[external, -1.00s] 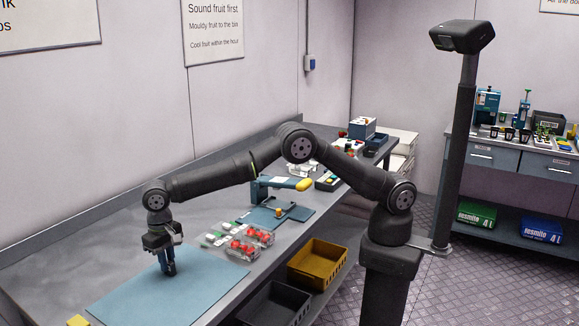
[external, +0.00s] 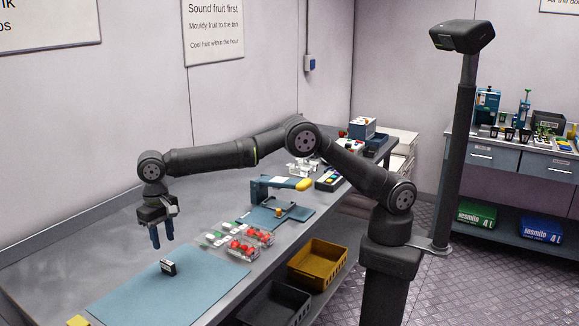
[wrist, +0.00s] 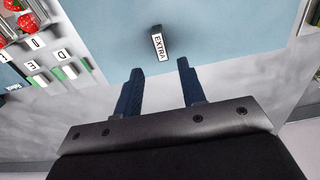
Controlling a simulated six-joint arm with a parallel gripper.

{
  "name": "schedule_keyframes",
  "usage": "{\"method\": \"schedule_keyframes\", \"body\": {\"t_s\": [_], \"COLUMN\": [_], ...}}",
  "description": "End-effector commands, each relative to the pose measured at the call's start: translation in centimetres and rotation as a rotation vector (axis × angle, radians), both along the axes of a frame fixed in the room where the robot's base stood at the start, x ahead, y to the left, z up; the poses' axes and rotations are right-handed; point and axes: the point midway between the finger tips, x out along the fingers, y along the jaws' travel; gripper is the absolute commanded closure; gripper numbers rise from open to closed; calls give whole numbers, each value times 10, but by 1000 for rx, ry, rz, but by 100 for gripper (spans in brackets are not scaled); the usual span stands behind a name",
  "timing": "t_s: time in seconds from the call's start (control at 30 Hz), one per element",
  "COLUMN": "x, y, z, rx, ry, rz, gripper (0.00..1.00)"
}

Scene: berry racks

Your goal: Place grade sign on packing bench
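The grade sign (external: 168,267) is a small black block with a white label. It stands on the blue mat (external: 130,292) on the packing bench (external: 75,262). In the wrist view the grade sign (wrist: 158,45) reads "EXTRA" and lies beyond my fingertips. My gripper (external: 162,243) is above the bench, up and to the left of the sign in the external view, and apart from it. Its two blue fingers (wrist: 160,65) are spread with nothing between them.
Clear punnets of red berries (external: 250,243) and small labelled pieces (external: 217,238) stand beside the mat. A blue press-like device (external: 280,190) stands farther along the bench. A yellow block (external: 77,321) is at lower left.

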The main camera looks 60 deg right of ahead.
Motion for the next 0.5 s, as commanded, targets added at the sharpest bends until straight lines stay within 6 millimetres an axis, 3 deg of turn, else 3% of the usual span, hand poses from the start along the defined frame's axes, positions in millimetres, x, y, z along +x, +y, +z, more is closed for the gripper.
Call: {"method": "schedule_keyframes", "body": {"t_s": [0.2,0.5], "x": [0,0], "y": [0,0], "z": [31,38], "rx": [1,-1], "ry": [-1,1], "rz": [0,0], "gripper": [63,63]}}
